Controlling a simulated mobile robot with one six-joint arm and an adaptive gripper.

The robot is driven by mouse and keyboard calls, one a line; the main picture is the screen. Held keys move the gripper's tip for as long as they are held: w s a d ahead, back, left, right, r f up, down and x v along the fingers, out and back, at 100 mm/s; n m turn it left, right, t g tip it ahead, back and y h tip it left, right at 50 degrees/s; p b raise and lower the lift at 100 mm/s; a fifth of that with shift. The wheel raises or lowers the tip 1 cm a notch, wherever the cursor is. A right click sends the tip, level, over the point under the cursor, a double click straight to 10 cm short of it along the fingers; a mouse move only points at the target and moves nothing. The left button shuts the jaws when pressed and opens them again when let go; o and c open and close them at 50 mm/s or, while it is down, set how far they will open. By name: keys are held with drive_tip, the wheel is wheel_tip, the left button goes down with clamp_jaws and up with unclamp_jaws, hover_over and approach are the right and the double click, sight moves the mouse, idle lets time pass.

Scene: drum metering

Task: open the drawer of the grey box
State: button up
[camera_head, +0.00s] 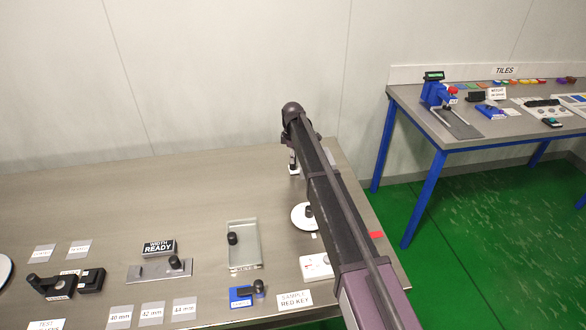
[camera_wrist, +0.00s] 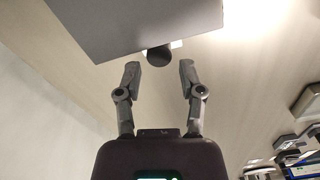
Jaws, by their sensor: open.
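The grey box (camera_wrist: 140,22) fills the top of the wrist view, cut off by the edge. A dark round knob (camera_wrist: 158,56) stands out from its near face, with a small pale patch beside it. My gripper (camera_wrist: 160,68) is open, with one finger on each side of the knob's line. The fingertips are just short of the knob or level with it; I see no contact. In the head view my arm crosses the table, and I cannot make out the box there. Whether the drawer is open at all cannot be told.
A shallow tray with a dark knob (camera_head: 232,239), a "WIDTH READY" block (camera_head: 159,247), a blue fixture (camera_head: 241,296) and a white round dish (camera_head: 301,217) share the grey table (camera_head: 110,200). The table's back left is clear. A "TILES" table (camera_head: 410,98) stands at right.

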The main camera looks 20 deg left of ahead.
drive_tip(key=shift+f+b, duration=1.65)
drive_tip(key=shift+f, duration=0.25)
clamp_jaws()
